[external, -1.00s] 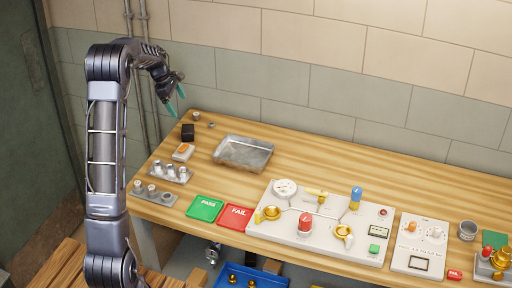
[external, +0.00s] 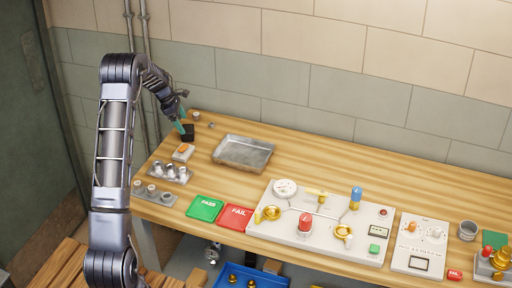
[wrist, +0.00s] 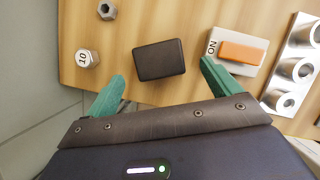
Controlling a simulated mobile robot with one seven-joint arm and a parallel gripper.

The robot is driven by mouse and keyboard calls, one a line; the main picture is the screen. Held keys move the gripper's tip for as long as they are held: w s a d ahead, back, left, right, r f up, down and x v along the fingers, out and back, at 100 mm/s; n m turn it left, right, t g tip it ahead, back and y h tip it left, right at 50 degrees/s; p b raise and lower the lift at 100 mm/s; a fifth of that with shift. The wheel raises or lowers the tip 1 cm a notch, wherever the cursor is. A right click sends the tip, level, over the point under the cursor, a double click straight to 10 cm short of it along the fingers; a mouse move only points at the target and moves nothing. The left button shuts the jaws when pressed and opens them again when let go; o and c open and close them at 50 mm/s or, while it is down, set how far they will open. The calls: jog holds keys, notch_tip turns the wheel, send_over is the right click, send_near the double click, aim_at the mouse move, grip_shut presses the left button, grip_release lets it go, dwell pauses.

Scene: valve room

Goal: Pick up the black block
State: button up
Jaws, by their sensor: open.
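The black block (external: 188,132) stands on the far left end of the wooden workbench. In the wrist view the black block (wrist: 160,60) lies on the wood just beyond and between my fingertips. My gripper (external: 181,123) is open, with teal fingers, close above and beside the block. In the wrist view my gripper (wrist: 160,80) has its fingers spread apart, one on each side of the block's width. Nothing is between the jaws' grip, and I cannot tell the exact height above the block.
A white switch with an orange rocker (wrist: 238,50) sits close to the right finger. A hex nut (wrist: 107,10) and a small round weight (wrist: 87,58) lie to the left. A metal tray (external: 243,152) stands right of the block. The wall is close behind.

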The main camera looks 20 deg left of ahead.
aim_at(187, 128)
jog(key=shift+x, duration=2.65)
jog(key=shift+w+d, duration=0.1)
jog(key=shift+c, duration=0.2)
jog(key=shift+r, duration=0.1)
jog(key=c, duration=1.1)
